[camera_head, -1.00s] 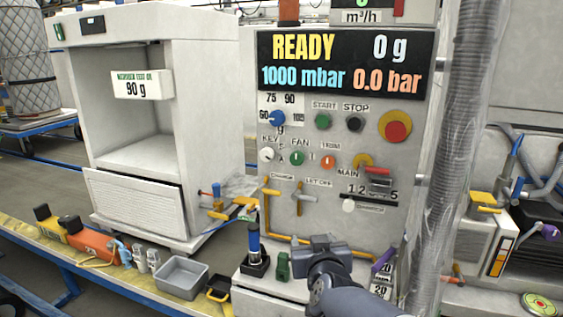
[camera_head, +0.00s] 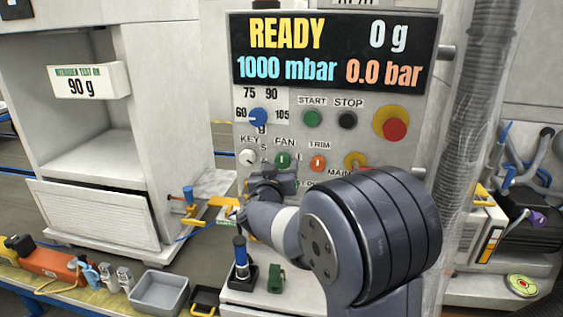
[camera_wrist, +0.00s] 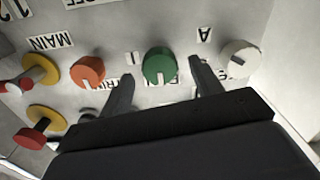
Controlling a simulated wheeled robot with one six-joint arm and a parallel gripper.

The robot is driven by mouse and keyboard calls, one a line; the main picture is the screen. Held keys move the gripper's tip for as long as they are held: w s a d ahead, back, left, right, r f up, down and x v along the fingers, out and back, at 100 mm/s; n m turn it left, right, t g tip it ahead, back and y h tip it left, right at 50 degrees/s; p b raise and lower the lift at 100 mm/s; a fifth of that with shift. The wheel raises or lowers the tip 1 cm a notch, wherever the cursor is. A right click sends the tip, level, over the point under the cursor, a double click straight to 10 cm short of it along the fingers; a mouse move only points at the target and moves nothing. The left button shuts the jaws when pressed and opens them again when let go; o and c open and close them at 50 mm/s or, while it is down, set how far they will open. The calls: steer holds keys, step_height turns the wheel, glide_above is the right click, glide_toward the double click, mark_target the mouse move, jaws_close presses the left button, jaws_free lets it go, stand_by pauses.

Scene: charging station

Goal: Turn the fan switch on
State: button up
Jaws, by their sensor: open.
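The fan switch is a round green knob (camera_head: 283,160) with a light pointer line, under the FAN label on the grey control panel (camera_head: 330,140). In the wrist view the green knob (camera_wrist: 160,66) sits between and just beyond the fingertips of my gripper (camera_wrist: 160,75). My gripper is open and empty, with one dark finger on each side of the knob. I cannot tell whether either finger touches it. In the head view my gripper (camera_head: 272,178) is just below the knob, partly hidden by my wrist.
The white key knob (camera_wrist: 240,58) and the orange trim knob (camera_wrist: 88,72) flank the fan knob closely. The main switch (camera_wrist: 35,70) and a red-and-yellow button (camera_head: 394,125) are on the same panel. A hose (camera_head: 480,110) hangs at the right.

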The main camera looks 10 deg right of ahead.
mark_target(282, 163)
steer(key=shift+x, duration=1.55)
steer(key=c, duration=1)
steer(key=shift+o, duration=0.2)
